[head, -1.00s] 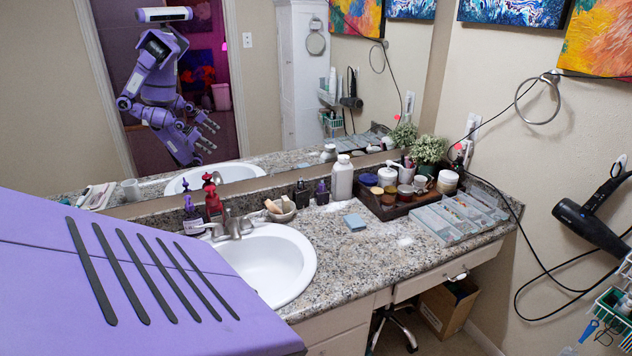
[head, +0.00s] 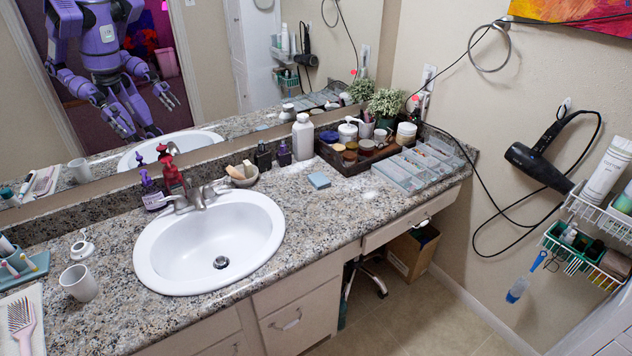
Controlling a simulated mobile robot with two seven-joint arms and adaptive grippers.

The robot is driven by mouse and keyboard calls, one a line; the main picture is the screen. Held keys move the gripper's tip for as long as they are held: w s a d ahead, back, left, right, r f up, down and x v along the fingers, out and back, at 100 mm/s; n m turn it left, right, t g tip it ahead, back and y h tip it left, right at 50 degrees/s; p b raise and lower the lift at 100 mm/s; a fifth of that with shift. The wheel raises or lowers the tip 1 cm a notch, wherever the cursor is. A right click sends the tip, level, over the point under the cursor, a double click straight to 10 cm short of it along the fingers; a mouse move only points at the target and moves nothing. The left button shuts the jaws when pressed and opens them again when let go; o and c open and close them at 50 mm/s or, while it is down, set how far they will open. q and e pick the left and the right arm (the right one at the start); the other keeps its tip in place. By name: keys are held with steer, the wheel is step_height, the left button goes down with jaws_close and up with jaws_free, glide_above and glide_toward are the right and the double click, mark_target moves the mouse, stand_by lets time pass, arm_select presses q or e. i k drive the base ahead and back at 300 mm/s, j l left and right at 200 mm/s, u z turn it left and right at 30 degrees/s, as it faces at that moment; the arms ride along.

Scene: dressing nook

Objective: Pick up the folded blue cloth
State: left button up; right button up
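The folded blue cloth (head: 319,181) is a small light-blue square lying flat on the granite counter (head: 335,215). It is right of the sink and in front of the white bottle and dark tray. Nothing covers it. My own grippers do not show directly in the head view. The mirror shows a reflection of my purple body and both hands, away from the counter; whether their fingers hold anything is too small to tell.
The sink (head: 210,240) is left of the cloth. A grey compartment organizer (head: 420,165) is to the right. The counter in front of the cloth is clear.

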mark_target(319, 180)
steer(key=i+l+u, duration=0.15)
steer(key=u, duration=0.25)
steer(key=i+l+u, duration=0.1)
steer(key=u, duration=0.3)
steer(key=l+u, duration=0.3)
steer(key=u, duration=0.15)
steer(key=i+l+u, duration=0.15)
steer(key=l, duration=0.4)
steer(key=l+u, duration=0.2)
steer(key=l, duration=0.3)
